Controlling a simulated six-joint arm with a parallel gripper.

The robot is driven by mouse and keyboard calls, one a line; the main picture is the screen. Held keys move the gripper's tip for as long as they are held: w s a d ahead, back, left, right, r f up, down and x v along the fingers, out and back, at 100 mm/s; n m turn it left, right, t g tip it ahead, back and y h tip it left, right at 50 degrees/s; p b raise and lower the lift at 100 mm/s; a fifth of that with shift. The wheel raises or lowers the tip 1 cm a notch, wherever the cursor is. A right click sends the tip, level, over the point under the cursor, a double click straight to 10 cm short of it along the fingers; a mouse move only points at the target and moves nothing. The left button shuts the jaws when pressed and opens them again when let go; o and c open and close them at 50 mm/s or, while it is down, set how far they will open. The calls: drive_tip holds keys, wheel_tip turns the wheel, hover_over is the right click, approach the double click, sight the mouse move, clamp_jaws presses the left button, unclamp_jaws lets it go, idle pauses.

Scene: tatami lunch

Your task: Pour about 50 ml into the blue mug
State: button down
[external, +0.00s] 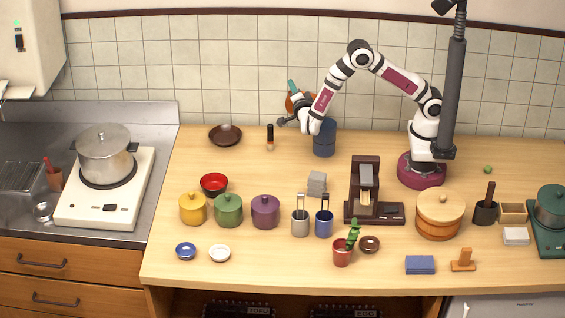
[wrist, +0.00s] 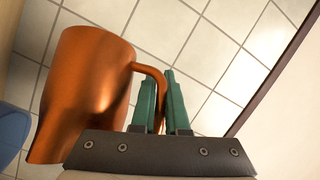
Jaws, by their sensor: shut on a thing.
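A copper-orange jug (wrist: 85,85) fills the left of the wrist view. My gripper (wrist: 163,95), with teal fingers, is shut on its handle. In the external view my gripper (external: 292,88) is raised near the tiled back wall, and the jug (external: 291,102) shows partly behind my wrist. Its contents and exact tilt cannot be told. A dark blue cylindrical vessel (external: 324,141) stands on the counter just right of and below my gripper. A blue cup (external: 324,225) with upright pieces stands at the front. Which of these is the blue mug is unclear. A blue edge (wrist: 12,132) shows in the wrist view.
A brown bowl (external: 225,134) and a small dark-topped bottle (external: 270,138) stand left of my gripper. Yellow, green and purple pots (external: 265,212), a grey cup (external: 300,224), a dark brown machine (external: 365,190) and a wooden tub (external: 440,217) stand nearer. The middle back counter is fairly clear.

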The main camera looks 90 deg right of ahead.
drive_tip(key=shift+s+a+r, duration=0.1)
drive_tip(key=shift+s+r, duration=0.1)
drive_tip(key=shift+s+a+r+m+h, duration=0.3)
drive_tip(key=shift+s+r+m+h, duration=0.05)
drive_tip(key=shift+s+m+h, duration=0.1)
drive_tip(key=shift+b, duration=0.35)
drive_tip(key=shift+d+r, duration=0.1)
drive_tip(key=shift+s+a+r+m+t+h+b, duration=0.3)
drive_tip(key=shift+s+a+r+m+h+b, duration=0.15)
drive_tip(key=shift+h, duration=0.2)
idle(1.5)
drive_tip(key=w+d+f+n+y, duration=0.2)
drive_tip(key=w, duration=0.1)
drive_tip(key=shift+d+f+g, duration=0.15)
drive_tip(key=shift+f+g, duration=0.2)
drive_tip(key=shift+g, duration=0.05)
drive_tip(key=shift+w+d+f+n+g+y, duration=0.15)
drive_tip(key=shift+f+n+y, duration=0.15)
drive_tip(key=shift+f+y, duration=0.1)
drive_tip(key=shift+w+d+f+n+g+y, duration=0.1)
drive_tip(key=shift+w+f+n+g+y, duration=0.05)
drive_tip(key=shift+f+n+y, duration=0.2)
drive_tip(key=shift+w+d+f+n+y, duration=0.1)
drive_tip(key=shift+w+n+y, duration=0.05)
drive_tip(key=shift+n+y, duration=0.1)
idle(0.7)
